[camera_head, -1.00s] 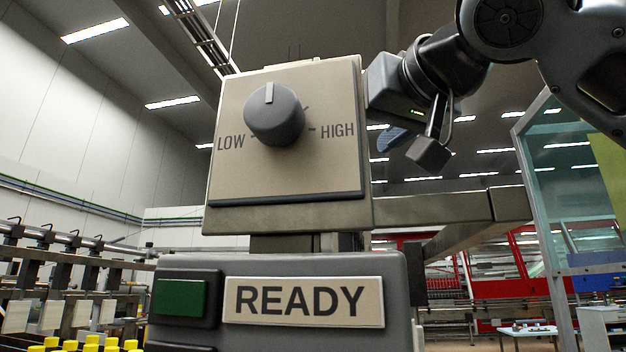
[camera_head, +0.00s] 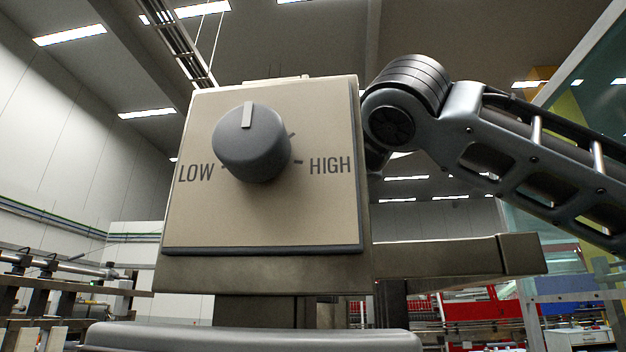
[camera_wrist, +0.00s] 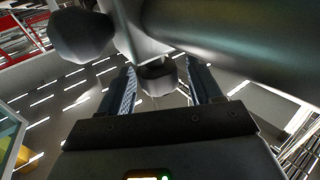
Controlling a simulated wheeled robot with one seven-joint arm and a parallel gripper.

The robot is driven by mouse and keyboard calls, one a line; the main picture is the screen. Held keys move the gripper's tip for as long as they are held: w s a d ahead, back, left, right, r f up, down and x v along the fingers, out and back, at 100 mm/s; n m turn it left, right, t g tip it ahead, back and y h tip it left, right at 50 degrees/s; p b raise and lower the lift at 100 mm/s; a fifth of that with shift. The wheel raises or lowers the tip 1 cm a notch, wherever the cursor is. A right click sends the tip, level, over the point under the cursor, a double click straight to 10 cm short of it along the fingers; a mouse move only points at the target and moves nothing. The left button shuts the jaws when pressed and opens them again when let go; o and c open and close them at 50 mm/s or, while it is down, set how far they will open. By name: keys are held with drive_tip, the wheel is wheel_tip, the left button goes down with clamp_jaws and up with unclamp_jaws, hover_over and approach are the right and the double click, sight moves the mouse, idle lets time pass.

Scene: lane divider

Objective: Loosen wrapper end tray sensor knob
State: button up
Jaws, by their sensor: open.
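In the wrist view my gripper (camera_wrist: 158,82) is open, with one finger on each side of a small dark knob-like end (camera_wrist: 156,76). I cannot tell whether the fingers touch it. This end joins a grey metal fitting (camera_wrist: 145,42). A larger rounded dark knob (camera_wrist: 80,36) sits to the upper left, outside the fingers. I cannot tell which of these is the tray sensor knob. In the head view my gripper is hidden behind the beige box. The box's grey dial (camera_head: 251,142) points up, between LOW and HIGH, with nothing touching it.
A thick dark bar (camera_wrist: 240,38) crosses the top right of the wrist view, close to the right finger. In the head view the beige box (camera_head: 220,220) fills the middle, with a horizontal beam (camera_head: 440,257) running right from it. Machinery stands at the lower left.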

drive_tip(key=c, duration=1)
drive_tip(key=shift+o, duration=0.2)
drive_tip(key=shift+n+g+y+p, duration=0.4)
drive_tip(key=shift+y+p, duration=0.1)
drive_tip(key=shift+r+n+g+y+p, duration=0.15)
drive_tip(key=shift+n+g+y+p, duration=0.65)
drive_tip(key=shift+n+y+p, duration=0.25)
drive_tip(key=shift+n+g+y+p, duration=0.35)
drive_tip(key=shift+n+g+y, duration=0.4)
drive_tip(key=shift+g+y, duration=0.45)
drive_tip(key=n+g+y, duration=0.1)
drive_tip(key=g, duration=0.1)
drive_tip(key=n+g+y, duration=0.1)
drive_tip(key=n+g, duration=0.1)
drive_tip(key=shift+w+n+g+y, duration=0.1)
drive_tip(key=shift+n+g+y, duration=0.15)
drive_tip(key=shift+n+g, duration=0.05)
drive_tip(key=n+g, duration=0.2)
drive_tip(key=g, duration=0.1)
drive_tip(key=n+g+y, duration=0.1)
drive_tip(key=n+g, duration=0.1)
drive_tip(key=g, duration=0.1)
drive_tip(key=shift+f, duration=0.2)
drive_tip(key=shift+n+g, duration=0.3)
drive_tip(key=shift+g, duration=0.2)
